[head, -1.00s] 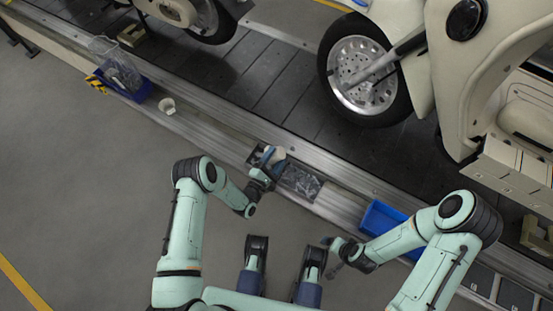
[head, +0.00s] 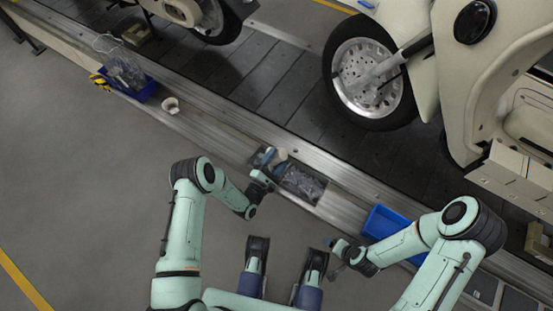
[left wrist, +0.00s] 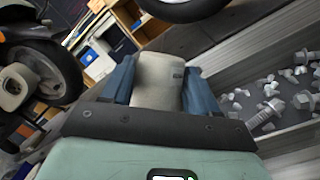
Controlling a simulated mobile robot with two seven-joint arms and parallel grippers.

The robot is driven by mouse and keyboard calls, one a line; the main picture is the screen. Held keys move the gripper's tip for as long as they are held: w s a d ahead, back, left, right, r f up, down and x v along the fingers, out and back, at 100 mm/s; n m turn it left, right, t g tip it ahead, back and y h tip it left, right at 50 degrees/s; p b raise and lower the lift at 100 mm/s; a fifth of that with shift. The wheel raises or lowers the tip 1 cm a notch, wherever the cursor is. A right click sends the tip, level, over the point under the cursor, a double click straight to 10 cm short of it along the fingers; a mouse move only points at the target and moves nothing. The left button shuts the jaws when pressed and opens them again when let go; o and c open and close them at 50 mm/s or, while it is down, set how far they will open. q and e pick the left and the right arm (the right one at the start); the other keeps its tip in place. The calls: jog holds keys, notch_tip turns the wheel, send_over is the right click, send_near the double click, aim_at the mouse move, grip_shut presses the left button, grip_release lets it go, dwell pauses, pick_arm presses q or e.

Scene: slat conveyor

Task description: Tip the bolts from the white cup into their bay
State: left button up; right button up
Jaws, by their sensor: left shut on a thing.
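My left gripper (head: 267,161) is shut on a whitish cup (head: 280,155), which also shows between the blue fingers in the left wrist view (left wrist: 158,80). The cup is over the left part of a recessed tray in the ledge. Its mouth and contents are hidden, and I cannot tell how far it is tilted. To the right of it is a bay (head: 304,184) holding loose grey pieces; in the left wrist view several silver bolts (left wrist: 272,108) lie there. My right gripper (head: 337,260) is low, left of the blue bin, its fingers too small to read.
A second small white cup (head: 170,105) stands on the ledge at the left. Beyond it is a dark blue bin (head: 140,92) with a clear bag. A blue bin (head: 384,222) sits on the ledge at right. Vehicles with wheels (head: 368,80) stand on the slat conveyor (head: 270,85) behind.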

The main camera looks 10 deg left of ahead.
pick_arm(q)
jog(key=shift+r, duration=0.1)
jog(key=shift+r+p, duration=2)
jog(key=shift+r, duration=1.45)
